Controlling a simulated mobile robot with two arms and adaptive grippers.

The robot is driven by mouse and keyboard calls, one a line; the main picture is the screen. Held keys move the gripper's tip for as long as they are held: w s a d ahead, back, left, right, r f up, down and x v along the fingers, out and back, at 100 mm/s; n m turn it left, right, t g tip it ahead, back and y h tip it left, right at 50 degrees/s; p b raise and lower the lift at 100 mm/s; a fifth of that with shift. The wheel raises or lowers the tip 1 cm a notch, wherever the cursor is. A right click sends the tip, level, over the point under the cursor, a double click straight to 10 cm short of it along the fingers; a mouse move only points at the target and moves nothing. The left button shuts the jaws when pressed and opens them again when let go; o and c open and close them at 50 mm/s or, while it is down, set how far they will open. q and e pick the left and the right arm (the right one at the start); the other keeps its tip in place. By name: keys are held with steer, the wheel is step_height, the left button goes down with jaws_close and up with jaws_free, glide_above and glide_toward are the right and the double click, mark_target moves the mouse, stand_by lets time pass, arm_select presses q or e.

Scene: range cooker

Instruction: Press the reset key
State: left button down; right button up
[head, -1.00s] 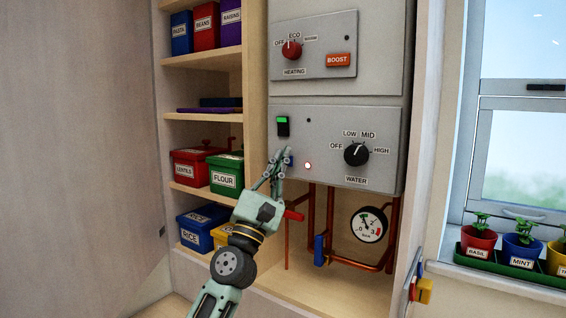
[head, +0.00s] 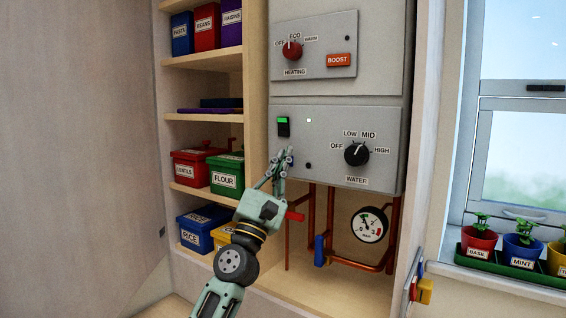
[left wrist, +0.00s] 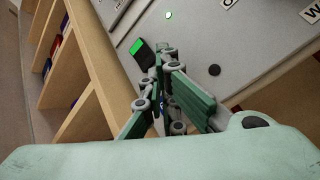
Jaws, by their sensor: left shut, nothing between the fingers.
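The blue reset key, on the lower left of the grey water panel (head: 320,180), is mostly hidden behind my left gripper (head: 284,156). A sliver of blue (left wrist: 162,101) shows between the fingers in the left wrist view. The left gripper is shut and empty, its fingertips at the key; I cannot tell whether they touch it. The upper lamp (head: 309,120) is lit, and it looks green in the left wrist view (left wrist: 168,15). The lower lamp (head: 307,165) is dark. My right gripper is not in view.
A black rocker switch (head: 283,127) with a green light sits above the key. The water dial (head: 356,153) is to the right. A red-handled valve (head: 295,216) and copper pipes lie below. Shelves with labelled boxes, such as the flour box (head: 225,177), stand left.

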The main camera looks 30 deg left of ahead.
arm_select(q)
steer(key=shift+s, duration=0.1)
stand_by(0.3)
steer(key=shift+s+p, duration=0.55)
steer(key=shift+s, duration=0.15)
steer(key=s, duration=0.1)
steer(key=s+p, duration=0.1)
steer(key=s, duration=0.1)
steer(key=s+p, duration=0.1)
steer(key=s, duration=0.1)
steer(key=shift+a, duration=0.25)
steer(key=shift+f, duration=0.1)
